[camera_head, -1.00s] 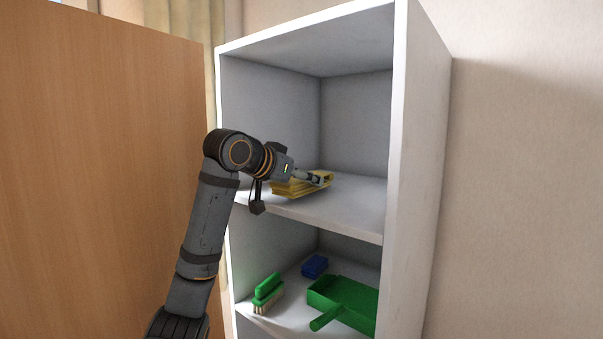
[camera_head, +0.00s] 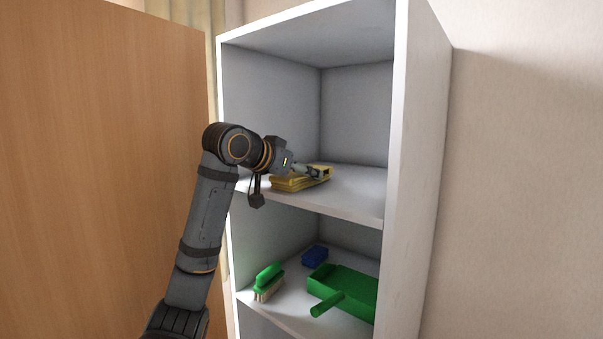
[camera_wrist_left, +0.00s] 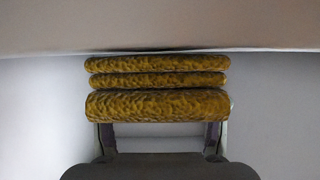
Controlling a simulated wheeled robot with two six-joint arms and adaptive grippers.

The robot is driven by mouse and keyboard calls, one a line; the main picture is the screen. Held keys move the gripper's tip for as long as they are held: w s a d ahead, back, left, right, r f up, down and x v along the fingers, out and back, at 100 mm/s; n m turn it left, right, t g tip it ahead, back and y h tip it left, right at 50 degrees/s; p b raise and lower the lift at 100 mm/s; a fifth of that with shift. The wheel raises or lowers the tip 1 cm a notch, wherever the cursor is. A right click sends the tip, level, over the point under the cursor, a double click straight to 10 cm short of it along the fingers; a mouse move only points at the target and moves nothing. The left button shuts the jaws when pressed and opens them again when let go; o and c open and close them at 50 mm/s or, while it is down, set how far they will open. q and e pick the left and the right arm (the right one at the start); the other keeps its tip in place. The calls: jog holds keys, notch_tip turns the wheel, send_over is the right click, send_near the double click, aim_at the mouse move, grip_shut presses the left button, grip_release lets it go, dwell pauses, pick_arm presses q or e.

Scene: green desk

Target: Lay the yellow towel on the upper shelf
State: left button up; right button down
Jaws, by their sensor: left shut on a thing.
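The folded yellow towel (camera_head: 300,179) is at the upper shelf (camera_head: 350,196), near its left front part. The left wrist view shows its thick stacked folds (camera_wrist_left: 158,105) across the jaws. My left gripper (camera_head: 318,172) reaches in from the left and is shut on the towel. The towel appears to be at or very near the shelf surface; I cannot tell if it bears its full weight there. My right gripper is in neither view.
The lower shelf (camera_head: 290,310) holds a green brush (camera_head: 268,280), a blue block-shaped item (camera_head: 315,256) and a green dustpan (camera_head: 350,290). A wooden panel (camera_head: 90,150) stands left of my arm. The upper shelf is clear to the right of the towel.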

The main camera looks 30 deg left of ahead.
aim_at(281, 184)
pick_arm(q)
jog(key=shift+f, duration=0.15)
jog(key=o, duration=1.2)
jog(key=shift+o, duration=0.9)
jog(key=v, duration=0.8)
jog(key=shift+w+f, duration=0.1)
jog(key=shift+w, duration=0.05)
jog(key=shift+w, duration=0.2)
jog(key=shift+f, duration=0.1)
